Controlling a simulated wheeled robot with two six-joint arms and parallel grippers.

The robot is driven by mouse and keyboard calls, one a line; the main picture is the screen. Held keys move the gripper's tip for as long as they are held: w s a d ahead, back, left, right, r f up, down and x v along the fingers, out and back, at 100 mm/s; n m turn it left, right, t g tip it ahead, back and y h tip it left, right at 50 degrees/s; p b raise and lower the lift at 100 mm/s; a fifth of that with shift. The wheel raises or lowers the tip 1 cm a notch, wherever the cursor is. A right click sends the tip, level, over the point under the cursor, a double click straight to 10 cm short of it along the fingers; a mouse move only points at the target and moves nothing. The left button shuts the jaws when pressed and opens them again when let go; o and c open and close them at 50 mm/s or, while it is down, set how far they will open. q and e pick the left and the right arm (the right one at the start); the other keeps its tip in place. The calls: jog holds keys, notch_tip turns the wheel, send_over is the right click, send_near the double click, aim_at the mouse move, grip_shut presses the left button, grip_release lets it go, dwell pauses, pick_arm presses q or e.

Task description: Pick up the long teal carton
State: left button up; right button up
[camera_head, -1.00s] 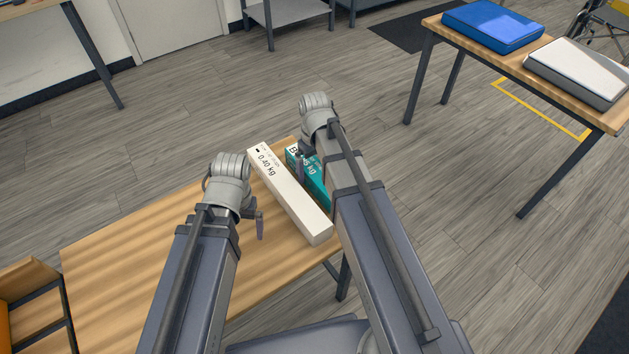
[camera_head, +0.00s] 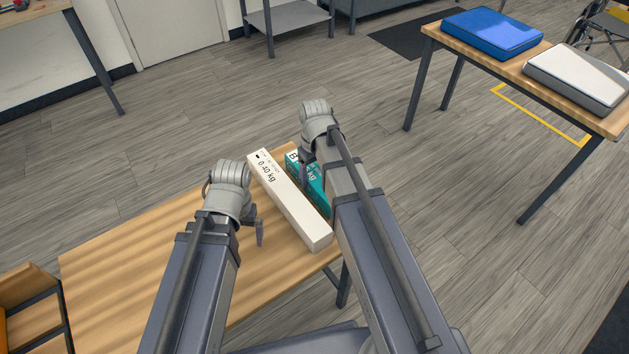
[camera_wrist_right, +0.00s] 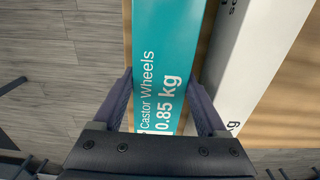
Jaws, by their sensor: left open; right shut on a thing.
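The long teal carton (camera_head: 318,190) lies at the right edge of the wooden table (camera_head: 120,270), partly hidden behind my right arm in the head view. In the right wrist view the teal carton (camera_wrist_right: 168,65) reads "Castor Wheels 0.85 kg". My right gripper (camera_head: 306,162) is over it; in the wrist view its fingers (camera_wrist_right: 165,100) stand on both sides of the carton, shut on it. I cannot tell that the carton is off the table. My left gripper (camera_head: 255,232) is open and empty above the table, left of the white carton.
A long white carton (camera_head: 290,205) marked 0.40 kg lies close beside the teal one; it also shows in the wrist view (camera_wrist_right: 262,50). A second table (camera_head: 515,62) at the right holds a blue case (camera_head: 492,32) and a white-topped case (camera_head: 580,72). The table's left part is clear.

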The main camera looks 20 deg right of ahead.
aim_at(315, 174)
grip_shut()
pick_arm(q)
notch_tip(315, 174, up, 10)
jog(key=p, duration=1)
jog(key=shift+r, duration=0.15)
pick_arm(e)
notch_tip(315, 174, up, 10)
jog(key=shift+r, duration=0.15)
